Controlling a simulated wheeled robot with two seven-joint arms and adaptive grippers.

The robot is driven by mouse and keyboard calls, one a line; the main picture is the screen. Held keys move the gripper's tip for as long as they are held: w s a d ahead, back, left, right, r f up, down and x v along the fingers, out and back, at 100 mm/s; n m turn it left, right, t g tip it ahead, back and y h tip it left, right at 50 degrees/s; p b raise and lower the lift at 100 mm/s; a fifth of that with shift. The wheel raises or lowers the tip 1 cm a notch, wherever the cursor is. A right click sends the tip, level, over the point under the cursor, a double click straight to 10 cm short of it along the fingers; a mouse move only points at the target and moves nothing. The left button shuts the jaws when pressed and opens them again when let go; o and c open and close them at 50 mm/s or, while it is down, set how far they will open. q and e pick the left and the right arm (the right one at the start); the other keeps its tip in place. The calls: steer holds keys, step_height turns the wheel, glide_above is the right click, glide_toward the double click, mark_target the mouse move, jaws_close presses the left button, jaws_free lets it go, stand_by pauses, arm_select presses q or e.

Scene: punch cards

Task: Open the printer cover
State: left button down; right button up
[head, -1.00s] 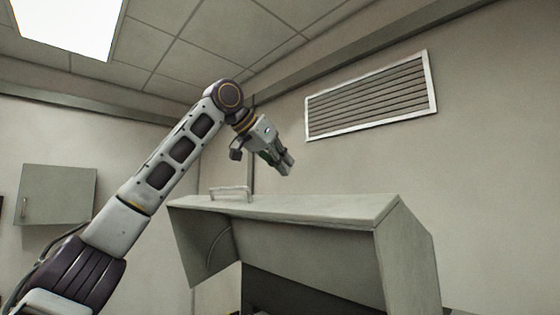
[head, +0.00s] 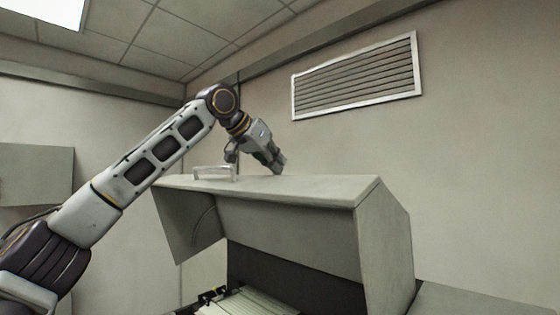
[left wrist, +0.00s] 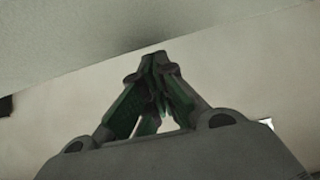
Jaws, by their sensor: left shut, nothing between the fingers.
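The printer cover (head: 290,188) is a grey-green angled lid with a thin handle (head: 213,172) on its top left. It stands raised, with the dark inside of the printer showing beneath it. My left gripper (head: 279,170) is shut and empty, pointing down at the far top edge of the cover, right of the handle. I cannot tell whether its tips touch the cover. In the left wrist view the closed fingers (left wrist: 158,60) meet at a point, below a pale grey surface. My right gripper is out of view.
Pale stacked strips, perhaps cards (head: 245,302), show in the opening under the cover. A grey wall cabinet (head: 35,175) is at left. A louvred vent (head: 357,76) is on the wall above. Air above the cover's right half is free.

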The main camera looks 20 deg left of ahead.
arm_select(q)
steer(key=shift+s+a+f, duration=0.1)
steer(key=shift+s+f, duration=0.05)
steer(key=shift+s, duration=0.2)
steer(key=shift+s, duration=0.1)
steer(key=shift+f, duration=0.2)
